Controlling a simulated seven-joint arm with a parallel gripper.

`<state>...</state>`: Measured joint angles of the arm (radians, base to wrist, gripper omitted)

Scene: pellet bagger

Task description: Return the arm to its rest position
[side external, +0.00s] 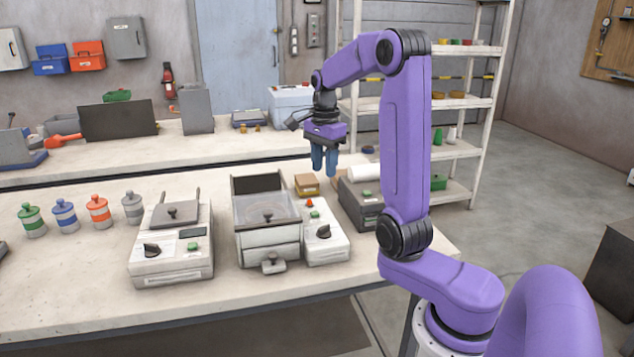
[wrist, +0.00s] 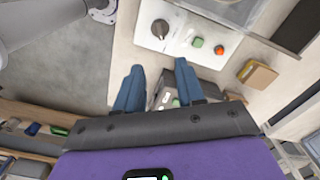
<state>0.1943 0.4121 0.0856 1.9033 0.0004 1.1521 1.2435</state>
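My purple arm stands at the right of the side external view, bent over the front bench. My gripper (side external: 324,172) has two blue fingers pointing down, held in the air above the bench's right part. In the wrist view my gripper (wrist: 158,66) shows both fingers spread with a clear gap and nothing held between them. In the side view it hangs near a tan box (side external: 307,184) and a dark grey machine (side external: 357,207), apart from both. The wrist view shows the white control box (wrist: 178,36) with its dial beyond the fingertips.
The bagger (side external: 268,243) with a clear lid and a sealer (side external: 171,262) stand on the bench (side external: 85,307). Several lidded jars (side external: 98,213) stand at left. A white shelf rack (side external: 455,152) is behind my arm. Open floor (side external: 545,205) lies to the right.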

